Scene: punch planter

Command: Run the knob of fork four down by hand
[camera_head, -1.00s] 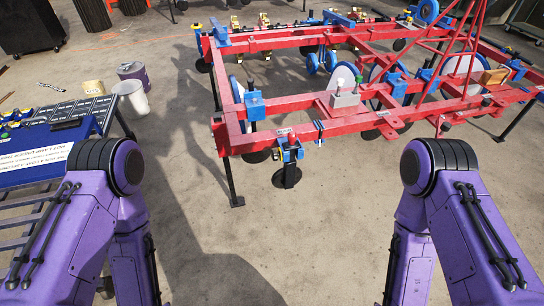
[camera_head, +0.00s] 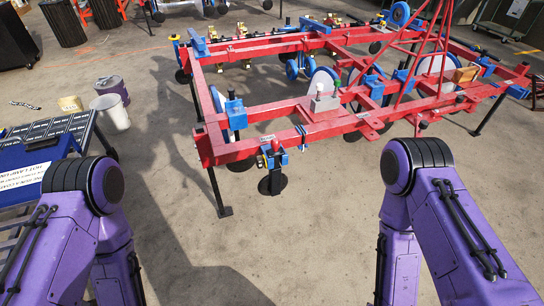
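The red planter frame (camera_head: 262,145) stands ahead on thin dark legs, with blue clamps and white discs on it. At its near-left corner a blue fork unit (camera_head: 272,158) hangs, with a small red part on top and a black round foot (camera_head: 272,186) below. I cannot tell which fork is number four or make out its knob. Purple links of both my arms show at the lower left and lower right, well short of the frame. Neither gripper shows.
A blue bench (camera_head: 14,166) with a dark slatted top and a lettered sign stands at the left. A white bucket (camera_head: 116,114), a purple can (camera_head: 111,86) and a tan container (camera_head: 70,104) stand on the floor behind it. The concrete floor before the planter is clear.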

